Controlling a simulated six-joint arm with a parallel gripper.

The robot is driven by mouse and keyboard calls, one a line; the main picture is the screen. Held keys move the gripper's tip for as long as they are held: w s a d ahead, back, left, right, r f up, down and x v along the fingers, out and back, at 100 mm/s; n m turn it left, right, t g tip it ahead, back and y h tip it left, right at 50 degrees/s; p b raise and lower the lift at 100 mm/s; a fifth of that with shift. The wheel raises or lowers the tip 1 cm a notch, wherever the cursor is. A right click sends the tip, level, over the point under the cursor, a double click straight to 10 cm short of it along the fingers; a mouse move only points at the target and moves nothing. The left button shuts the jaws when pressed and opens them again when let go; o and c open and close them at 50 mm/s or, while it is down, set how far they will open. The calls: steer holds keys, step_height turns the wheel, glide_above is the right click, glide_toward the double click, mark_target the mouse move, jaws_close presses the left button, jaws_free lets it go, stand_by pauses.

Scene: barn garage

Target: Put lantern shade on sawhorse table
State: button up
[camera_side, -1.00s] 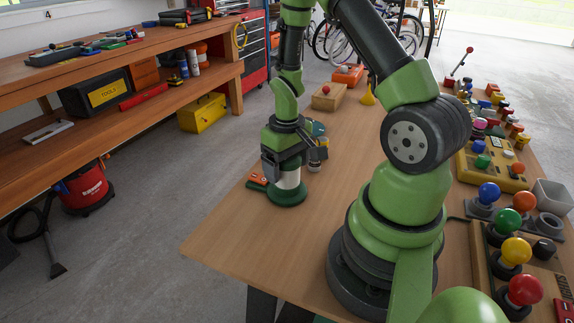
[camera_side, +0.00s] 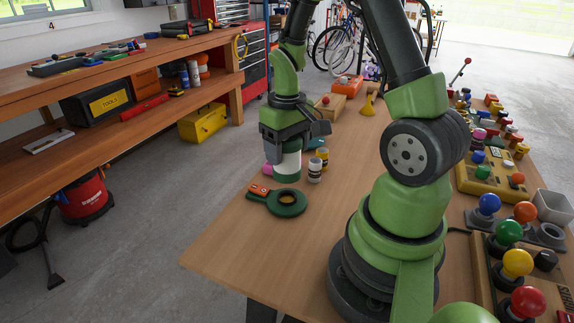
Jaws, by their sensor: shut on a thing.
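My gripper (camera_side: 288,142) points down and is shut on the lantern shade (camera_side: 287,166), a white cylinder with a dark green lower band. The jaws cover its upper part. The shade is upright, beyond a dark green ring (camera_side: 290,209) that lies flat on the wooden table (camera_side: 235,248), which I take for the sawhorse table. The ring's centre is open, and an orange-red piece (camera_side: 259,190) lies at its left. The shade looks raised above the tabletop, but the exact gap under it is hard to tell.
Small white-and-dark jars (camera_side: 315,171) stand just right of the shade, and a pink object (camera_side: 267,170) shows at its left. A wooden block with a red ball (camera_side: 330,106) and a yellow funnel (camera_side: 368,105) are farther back. The table's front left is clear.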

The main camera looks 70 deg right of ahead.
steer(key=r, duration=0.1)
steer(key=a+r, duration=0.1)
steer(key=r, duration=0.1)
steer(key=shift+w+a, duration=0.2)
steer(key=shift+w, duration=0.15)
steer(key=w+a, duration=0.2)
steer(key=a, duration=0.7)
steer(key=shift+s+a+f, duration=0.1)
steer(key=shift+a+f, duration=0.05)
steer(key=shift+f, duration=2.6)
steer(key=shift+a+f, duration=0.15)
steer(key=shift+f, duration=2.6)
steer(key=shift+f, duration=0.1)
steer(key=o, duration=1)
steer(key=shift+c, duration=0.2)
